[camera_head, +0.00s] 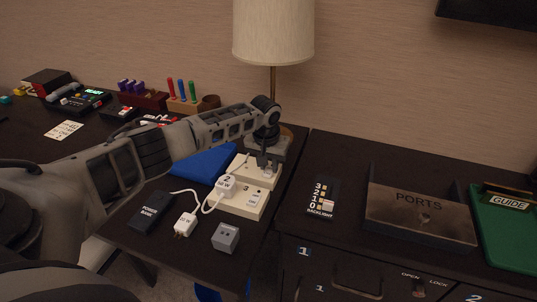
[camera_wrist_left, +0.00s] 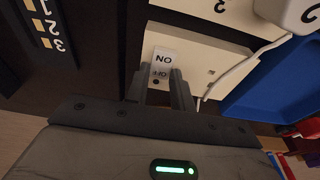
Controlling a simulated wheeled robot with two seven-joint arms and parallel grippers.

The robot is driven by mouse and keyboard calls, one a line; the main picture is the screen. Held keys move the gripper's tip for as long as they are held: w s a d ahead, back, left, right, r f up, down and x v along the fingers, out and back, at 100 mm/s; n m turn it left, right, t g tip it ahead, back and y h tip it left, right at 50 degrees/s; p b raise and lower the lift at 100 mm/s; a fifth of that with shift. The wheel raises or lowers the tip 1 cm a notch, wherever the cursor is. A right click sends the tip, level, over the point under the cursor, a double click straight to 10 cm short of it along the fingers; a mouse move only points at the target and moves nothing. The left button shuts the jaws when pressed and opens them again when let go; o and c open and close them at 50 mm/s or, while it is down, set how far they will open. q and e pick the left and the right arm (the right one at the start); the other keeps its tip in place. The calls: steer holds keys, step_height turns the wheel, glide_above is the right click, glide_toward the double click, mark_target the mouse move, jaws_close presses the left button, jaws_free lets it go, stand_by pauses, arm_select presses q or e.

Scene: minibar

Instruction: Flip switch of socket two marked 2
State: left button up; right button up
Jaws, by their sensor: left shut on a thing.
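Two cream socket blocks stand on the dark desk: a near one (camera_head: 243,206) and a far one (camera_head: 262,177). A white plug marked 2 (camera_head: 226,184) sits at the left side of the near block; its numeral also shows at the top right of the left wrist view (camera_wrist_left: 308,14). My left gripper (camera_head: 262,166) points down over the far block. In the left wrist view its fingers (camera_wrist_left: 159,84) are closed around a white ON/OFF switch (camera_wrist_left: 163,60) on that block. My right gripper is not in view.
A lamp (camera_head: 273,32) stands just behind my gripper. A blue tray (camera_head: 205,162) is to the left. A power bank (camera_head: 150,211), a white charger (camera_head: 185,224) with cable and a grey cube (camera_head: 226,237) lie nearer.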

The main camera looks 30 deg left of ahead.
mark_target(266, 174)
arm_select(q)
steer(key=shift+w+a+r, duration=0.1)
steer(key=shift+w+r, duration=0.1)
steer(key=o, duration=0.8)
steer(key=shift+o, duration=0.9)
steer(key=shift+s+f, duration=0.1)
steer(key=shift+f, duration=0.05)
step_height(266, 174, up, 16)
steer(key=s, duration=0.2)
steer(key=shift+d, duration=0.25)
steer(key=shift+f, duration=0.1)
